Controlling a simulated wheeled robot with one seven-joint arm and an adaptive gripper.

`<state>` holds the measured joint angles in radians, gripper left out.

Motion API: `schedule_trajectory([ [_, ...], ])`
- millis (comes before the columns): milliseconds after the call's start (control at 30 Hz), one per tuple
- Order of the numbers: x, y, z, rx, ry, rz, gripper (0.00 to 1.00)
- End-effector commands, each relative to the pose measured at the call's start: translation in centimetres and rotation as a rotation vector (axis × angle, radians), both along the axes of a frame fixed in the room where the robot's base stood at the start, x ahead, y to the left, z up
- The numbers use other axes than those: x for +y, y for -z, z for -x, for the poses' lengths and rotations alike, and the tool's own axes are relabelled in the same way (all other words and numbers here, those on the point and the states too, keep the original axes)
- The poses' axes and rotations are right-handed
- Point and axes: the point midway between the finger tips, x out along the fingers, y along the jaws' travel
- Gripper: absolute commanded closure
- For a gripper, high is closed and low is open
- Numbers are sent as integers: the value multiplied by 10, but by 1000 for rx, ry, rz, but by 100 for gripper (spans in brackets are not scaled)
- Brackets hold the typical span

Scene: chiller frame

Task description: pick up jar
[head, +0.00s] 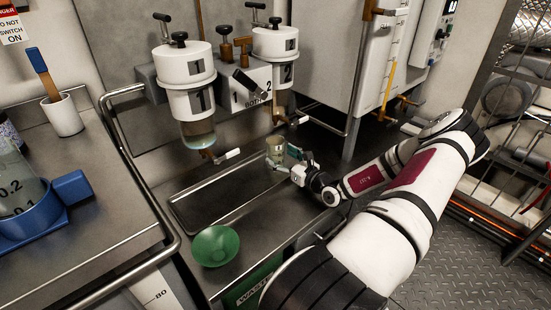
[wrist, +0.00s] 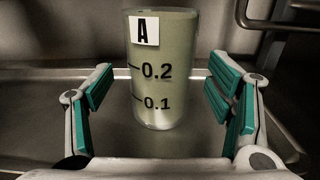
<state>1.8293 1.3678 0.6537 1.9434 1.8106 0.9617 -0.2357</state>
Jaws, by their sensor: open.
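The jar (wrist: 160,95) is a clear, pale greenish vessel with a white label "A" and black marks 0.2 and 0.1. It stands upright in the wrist view, between and beyond the green finger pads. In the head view the jar (head: 275,150) is small, at the back right of the steel sink area, under the second white canister. My gripper (wrist: 160,100) is open, with a pad on each side of the jar and a visible gap to both. In the head view my gripper (head: 292,160) is partly hidden by its own wrist.
White canisters marked 1 (head: 187,85) and 2 (head: 275,55) hang above the sink. A green bowl (head: 215,246) sits on the front ledge. A steel rail (head: 135,165) runs along the left. A blue holder with a graduated vessel (head: 50,215) stands on the left counter.

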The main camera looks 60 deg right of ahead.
Motion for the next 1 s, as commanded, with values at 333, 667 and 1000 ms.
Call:
schedule_trajectory([
  [333,-8,2,-33,-1,-1,1,26],
  [667,-8,1,-33,-1,-1,1,53],
  [1000,-8,0,-33,-1,-1,2,96],
])
